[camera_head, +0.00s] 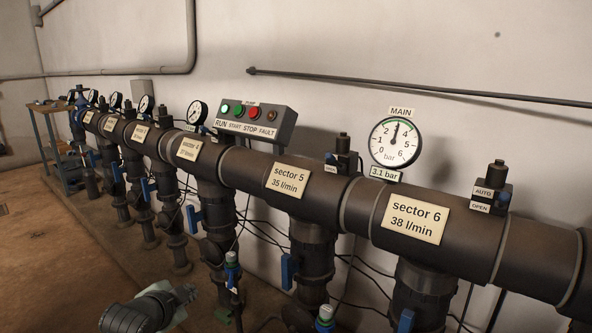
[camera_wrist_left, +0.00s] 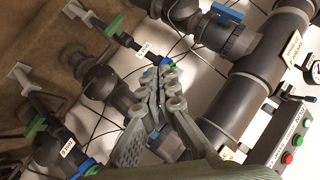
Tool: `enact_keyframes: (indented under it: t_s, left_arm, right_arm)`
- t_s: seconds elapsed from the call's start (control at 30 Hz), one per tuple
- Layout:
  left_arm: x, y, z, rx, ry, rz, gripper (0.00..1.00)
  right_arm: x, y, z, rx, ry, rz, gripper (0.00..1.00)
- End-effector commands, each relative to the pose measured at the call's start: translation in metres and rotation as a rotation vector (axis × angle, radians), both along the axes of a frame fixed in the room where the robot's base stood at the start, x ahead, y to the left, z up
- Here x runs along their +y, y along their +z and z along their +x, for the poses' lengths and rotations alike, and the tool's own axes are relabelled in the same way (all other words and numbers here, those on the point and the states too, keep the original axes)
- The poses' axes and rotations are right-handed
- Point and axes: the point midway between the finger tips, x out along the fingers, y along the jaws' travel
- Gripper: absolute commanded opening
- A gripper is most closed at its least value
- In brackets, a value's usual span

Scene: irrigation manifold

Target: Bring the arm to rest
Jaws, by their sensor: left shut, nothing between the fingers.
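My left arm shows at the bottom of the head view, low in front of the manifold, with the grey left gripper (camera_head: 183,294) at its end. In the left wrist view the left gripper (camera_wrist_left: 163,74) has its fingers together, with nothing held between them. Behind the fingertips are dark pipes and thin valve lines; I cannot tell how far away they are. My right gripper is in neither view.
The dark manifold pipe (camera_head: 333,197) runs along the wall with sector labels, blue-handled valves (camera_head: 289,271) below and a main gauge (camera_head: 395,141). A control box (camera_head: 257,119) with buttons sits behind it. Brown floor (camera_head: 40,260) lies open at the left.

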Motion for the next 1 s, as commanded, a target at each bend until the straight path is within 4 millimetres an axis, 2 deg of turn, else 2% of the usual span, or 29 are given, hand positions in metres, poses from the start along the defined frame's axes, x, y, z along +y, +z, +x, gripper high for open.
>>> enact_keyframes:
  t_s: [0.03,0.1,0.17,0.2,0.33,0.4,0.5,0.6,0.7,1.0]
  left_arm:
    - [0.001,-0.035,-0.027,0.075,0.052,-0.052,0.00]
    - [0.004,-0.076,-0.063,0.170,0.133,-0.121,0.00]
    - [0.007,-0.107,-0.096,0.248,0.210,-0.174,0.00]
    - [0.009,-0.128,-0.120,0.298,0.262,-0.207,0.00]
    - [0.016,-0.180,-0.196,0.446,0.440,-0.292,0.00]
    - [0.019,-0.201,-0.235,0.512,0.531,-0.324,0.00]
    - [0.023,-0.220,-0.280,0.581,0.640,-0.354,0.00]
    - [0.026,-0.231,-0.309,0.624,0.714,-0.370,0.00]
    - [0.028,-0.236,-0.323,0.643,0.752,-0.376,0.00]
    - [0.028,-0.237,-0.325,0.646,0.758,-0.378,0.00]
  right_arm:
    - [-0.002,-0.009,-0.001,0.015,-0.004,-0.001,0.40]
    - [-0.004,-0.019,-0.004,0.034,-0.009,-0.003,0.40]
    - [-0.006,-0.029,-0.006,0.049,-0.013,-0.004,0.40]
    - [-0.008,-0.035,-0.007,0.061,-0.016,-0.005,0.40]
    - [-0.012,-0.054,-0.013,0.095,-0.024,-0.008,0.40]
    - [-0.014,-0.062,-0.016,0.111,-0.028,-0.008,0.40]
    - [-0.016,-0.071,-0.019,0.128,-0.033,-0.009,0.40]
    - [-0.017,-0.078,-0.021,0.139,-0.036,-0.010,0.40]
    - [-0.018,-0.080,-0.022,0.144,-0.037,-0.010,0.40]
    - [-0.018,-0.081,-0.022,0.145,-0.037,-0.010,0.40]
